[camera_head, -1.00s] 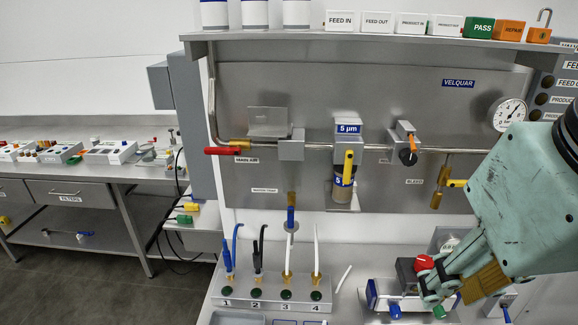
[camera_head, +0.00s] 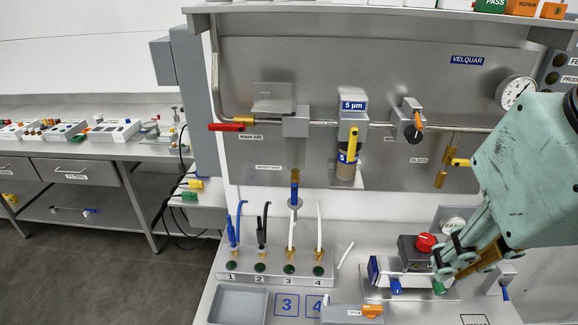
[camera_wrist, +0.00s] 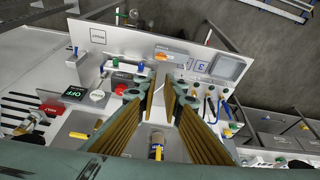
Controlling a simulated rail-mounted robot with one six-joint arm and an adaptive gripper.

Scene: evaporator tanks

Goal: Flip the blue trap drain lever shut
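The blue trap drain lever (camera_head: 294,190) hangs straight down below a brass fitting at the lower edge of the grey wall panel (camera_head: 260,60), left of the 5 µm filter (camera_head: 349,135). I cannot pick the lever out with certainty in the wrist view. My gripper (camera_head: 448,268) is low at the right in the head view, in front of the bench device with a red knob, well to the right of the lever. In the wrist view my gripper (camera_wrist: 164,95) has its brown finger pads apart with nothing held between them.
Below the lever stands a block with several numbered ports (camera_head: 275,270) and upright hoses. A red-handled valve (camera_head: 226,127) is at the panel's left, a yellow lever (camera_head: 460,162) at its right. A grey tray (camera_head: 238,304) sits at the bench front. A device with a red knob (camera_head: 426,242) is beside my gripper.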

